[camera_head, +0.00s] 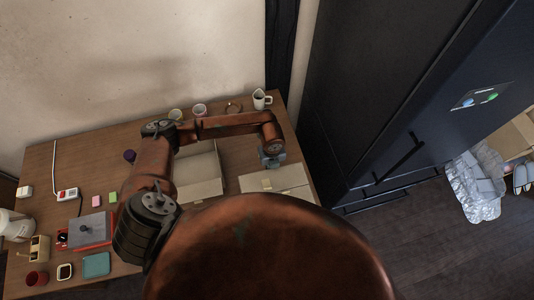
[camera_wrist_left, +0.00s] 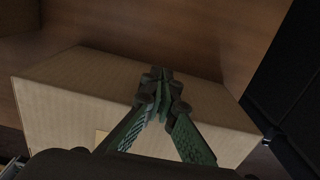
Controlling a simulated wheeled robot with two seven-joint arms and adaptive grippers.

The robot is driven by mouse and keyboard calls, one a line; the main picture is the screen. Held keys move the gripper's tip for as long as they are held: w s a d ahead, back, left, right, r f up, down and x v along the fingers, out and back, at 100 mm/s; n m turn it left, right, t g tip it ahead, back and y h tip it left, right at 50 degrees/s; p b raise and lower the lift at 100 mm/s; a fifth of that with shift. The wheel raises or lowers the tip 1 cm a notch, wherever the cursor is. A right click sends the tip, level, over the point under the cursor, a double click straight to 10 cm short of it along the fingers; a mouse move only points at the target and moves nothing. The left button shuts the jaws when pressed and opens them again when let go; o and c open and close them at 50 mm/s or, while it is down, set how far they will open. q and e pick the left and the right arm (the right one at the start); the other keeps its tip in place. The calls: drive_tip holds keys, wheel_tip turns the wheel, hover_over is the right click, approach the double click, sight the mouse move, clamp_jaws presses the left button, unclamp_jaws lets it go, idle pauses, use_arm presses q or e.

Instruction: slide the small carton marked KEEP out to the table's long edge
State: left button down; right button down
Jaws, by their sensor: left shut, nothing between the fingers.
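A small closed tan carton (camera_head: 288,179) lies near the table's right end in the head view. A paler patch shows on it, but I cannot read any marking. It fills much of the left wrist view (camera_wrist_left: 75,88). My left gripper (camera_head: 271,161) is at the carton's far side in the head view. In the left wrist view the left gripper (camera_wrist_left: 160,75) is shut and empty, its fingers in front of the carton's top; I cannot tell whether they touch it. My right gripper is not in view.
An open cardboard box (camera_head: 208,188) stands left of the carton, partly hidden by my arm. Cups (camera_head: 199,110) and a white pitcher (camera_head: 261,99) stand along the back. A dark cabinet (camera_head: 385,90) is close on the right. Small items crowd the table's left end.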

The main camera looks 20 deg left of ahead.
use_arm(q)
drive_tip(key=shift+s+d, duration=0.8)
drive_tip(key=shift+s, duration=0.15)
drive_tip(key=shift+a, duration=0.1)
drive_tip(key=shift+w+a, duration=0.2)
wheel_tip(320, 180, up, 10)
drive_tip(key=w+a+b, duration=0.1)
drive_tip(key=w+a, duration=0.1)
drive_tip(key=shift+w, duration=0.4)
drive_tip(key=shift+d, duration=0.1)
